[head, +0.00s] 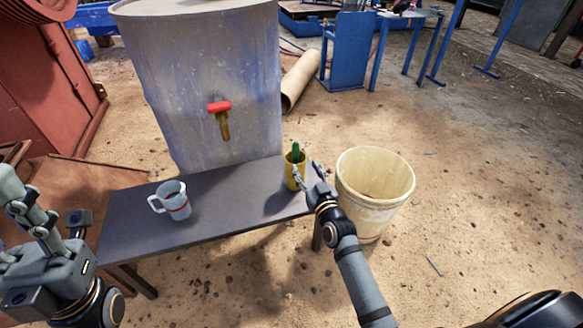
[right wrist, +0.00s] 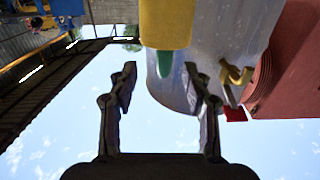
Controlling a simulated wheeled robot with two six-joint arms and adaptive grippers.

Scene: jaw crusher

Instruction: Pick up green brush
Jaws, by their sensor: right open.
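The green brush (head: 296,152) stands upright in a yellow cup (head: 295,172) at the right end of the dark bench. In the right wrist view, which is upside down, the green brush (right wrist: 165,62) sticks out of the yellow cup (right wrist: 167,22). My right gripper (head: 308,171) is open and empty, just right of the cup in the head view. In the right wrist view my right gripper (right wrist: 163,77) has its fingertips on either side of the brush's line, with the brush apparently just beyond them. My left gripper (head: 52,215) is open and empty at the left edge.
A white mug (head: 171,200) with a red band stands on the dark bench (head: 235,203). A large metal barrel (head: 205,85) with a red-handled tap is behind the bench. A cream bucket (head: 372,212) stands on the ground right of the bench, close to my right arm.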

